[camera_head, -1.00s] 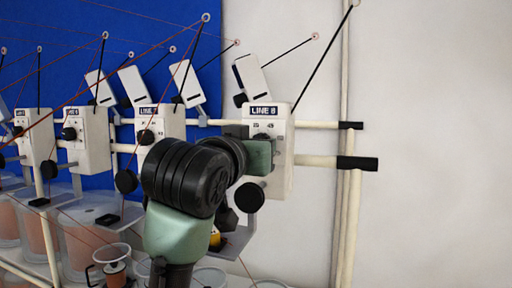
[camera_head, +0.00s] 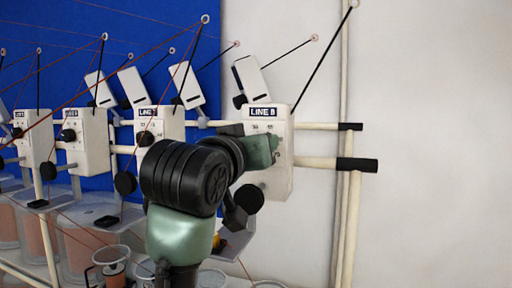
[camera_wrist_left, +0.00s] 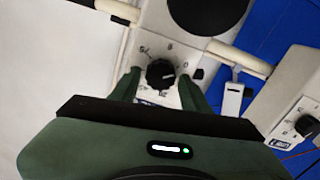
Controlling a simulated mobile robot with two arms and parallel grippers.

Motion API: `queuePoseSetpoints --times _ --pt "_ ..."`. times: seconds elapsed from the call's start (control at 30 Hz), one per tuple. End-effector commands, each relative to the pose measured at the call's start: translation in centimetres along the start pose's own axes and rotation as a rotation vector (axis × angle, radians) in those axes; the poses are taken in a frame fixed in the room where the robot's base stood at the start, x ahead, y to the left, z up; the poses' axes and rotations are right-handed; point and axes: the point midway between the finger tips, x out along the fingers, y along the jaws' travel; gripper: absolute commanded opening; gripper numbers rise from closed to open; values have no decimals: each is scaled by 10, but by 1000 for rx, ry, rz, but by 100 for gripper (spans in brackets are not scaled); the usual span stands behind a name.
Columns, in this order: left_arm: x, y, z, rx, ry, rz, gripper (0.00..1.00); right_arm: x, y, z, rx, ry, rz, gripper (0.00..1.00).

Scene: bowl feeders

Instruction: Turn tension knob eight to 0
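The white LINE 8 unit (camera_head: 281,172) hangs on the rails at the right of the row. Its black tension knob (camera_wrist_left: 160,73) shows in the left wrist view, with a pale pointer mark towards the picture's right and small dial marks around it. The numbers are too small to read surely. My left gripper (camera_wrist_left: 159,90) is open, with one green finger on each side of the knob and a visible gap to it. In the head view this gripper (camera_head: 262,150) is at the unit's face and my arm hides the knob. My right gripper is not in view.
A black round disc (camera_head: 250,198) sticks out below the knob area. Cream rails with black ends (camera_head: 357,165) extend to the right. Other line units (camera_head: 94,140) stand to the left, with threads crossing above them. The wall right of the rails is clear.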

Motion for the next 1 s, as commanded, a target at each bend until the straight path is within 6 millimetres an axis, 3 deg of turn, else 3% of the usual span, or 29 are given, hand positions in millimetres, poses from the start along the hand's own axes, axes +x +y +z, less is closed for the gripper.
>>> queuePoseSetpoints --times 0.37,0.8,1.0 --pt "-2 0 4 2 -8 0 57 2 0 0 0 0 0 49" --pt "-66 0 4 2 -4 1 57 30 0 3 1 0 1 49" --pt "-76 0 3 1 -7 0 57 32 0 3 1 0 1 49"
